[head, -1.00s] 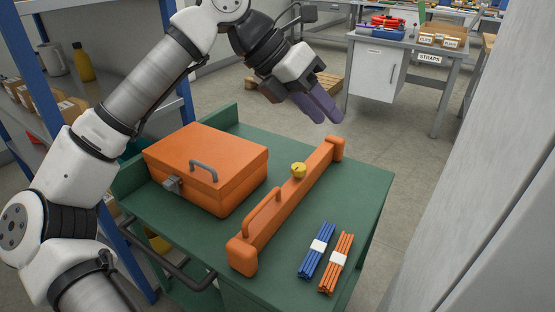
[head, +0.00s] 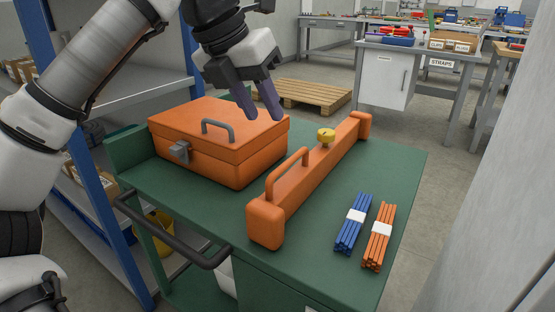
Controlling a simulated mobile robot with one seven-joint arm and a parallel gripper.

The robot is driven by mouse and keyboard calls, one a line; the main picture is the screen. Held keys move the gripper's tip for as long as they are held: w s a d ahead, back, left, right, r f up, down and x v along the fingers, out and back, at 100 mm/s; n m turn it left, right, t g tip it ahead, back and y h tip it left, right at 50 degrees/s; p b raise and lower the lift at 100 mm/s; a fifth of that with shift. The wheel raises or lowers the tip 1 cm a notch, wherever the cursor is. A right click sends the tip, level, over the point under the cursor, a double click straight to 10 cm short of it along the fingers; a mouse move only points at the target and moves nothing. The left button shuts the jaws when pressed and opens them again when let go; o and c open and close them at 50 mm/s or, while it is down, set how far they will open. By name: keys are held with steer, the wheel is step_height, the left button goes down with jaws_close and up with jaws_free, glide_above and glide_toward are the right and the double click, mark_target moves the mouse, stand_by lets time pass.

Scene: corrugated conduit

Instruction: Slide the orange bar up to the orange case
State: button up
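The orange case (head: 215,145), closed with a grey handle and a grey latch, sits at the left back of the green cart top. The orange bar (head: 315,178) lies on the cart to the right of the case, with a gap of green surface between them. It has an orange loop handle (head: 287,172) near its front end and a yellow knob (head: 326,136) farther back. My gripper (head: 264,112) hangs above the back right corner of the case, fingers pointing down. Its two purple fingers are apart with nothing visible between them.
A blue bundle of sticks (head: 350,232) and an orange bundle (head: 377,246) lie right of the bar on the green cart (head: 310,262). A blue-posted shelf (head: 66,100) stands at left. A pallet (head: 290,93) and workbenches are behind. A pale wall is at right.

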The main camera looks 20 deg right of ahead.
mark_target(288, 161)
steer(key=b+x, duration=0.2)
steer(key=x, duration=0.8)
steer(key=shift+d+f, duration=0.15)
steer(key=shift+f, duration=0.2)
jaws_close()
